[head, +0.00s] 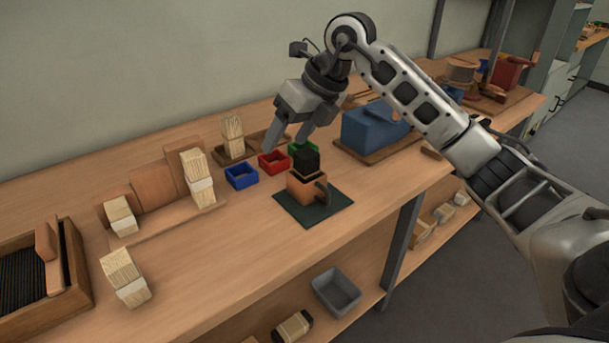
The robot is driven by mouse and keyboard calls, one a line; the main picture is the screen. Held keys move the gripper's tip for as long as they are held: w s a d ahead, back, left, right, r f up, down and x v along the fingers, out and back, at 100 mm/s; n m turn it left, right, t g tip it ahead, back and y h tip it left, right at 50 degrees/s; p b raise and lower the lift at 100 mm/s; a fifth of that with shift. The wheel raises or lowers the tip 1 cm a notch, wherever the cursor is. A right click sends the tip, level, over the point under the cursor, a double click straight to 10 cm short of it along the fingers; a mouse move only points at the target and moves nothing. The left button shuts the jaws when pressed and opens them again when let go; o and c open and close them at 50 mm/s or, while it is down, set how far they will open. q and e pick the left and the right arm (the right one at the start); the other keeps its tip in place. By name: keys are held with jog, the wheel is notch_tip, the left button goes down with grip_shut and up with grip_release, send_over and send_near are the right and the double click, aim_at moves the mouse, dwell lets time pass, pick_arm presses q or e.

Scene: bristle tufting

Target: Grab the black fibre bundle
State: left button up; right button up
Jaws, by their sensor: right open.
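A black, block-shaped piece (306,159), which looks like the black fibre bundle, stands upright in the top of an orange-brown holder (302,187). The holder has a dark curved part at its side and sits on a dark green mat (325,211). My right gripper (289,143) is open, with its fingers pointing down. In the picture its fingertips are just above and left of the black piece, over the small coloured boxes. Nothing shows between the fingers, and I see no contact with the black piece. My left gripper is not in view.
Small blue (241,177), red (273,162) and green (303,148) boxes stand beside the holder. Pale fibre bundles (197,176) stand to the left. A wooden tray (85,262) with dark contents is far left. A blue box (368,131) stands right.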

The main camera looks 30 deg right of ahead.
jog(key=d+r+m+h, duration=0.2)
jog(key=d+r+h, duration=0.2)
jog(key=d, duration=0.4)
send_near(308, 153)
jog(key=x, duration=0.5)
jog(key=shift+f, duration=0.15)
jog(key=shift+x, duration=3.05)
jog(key=shift+a, duration=0.1)
jog(key=shift+c, duration=0.4)
jog(key=c, duration=1)
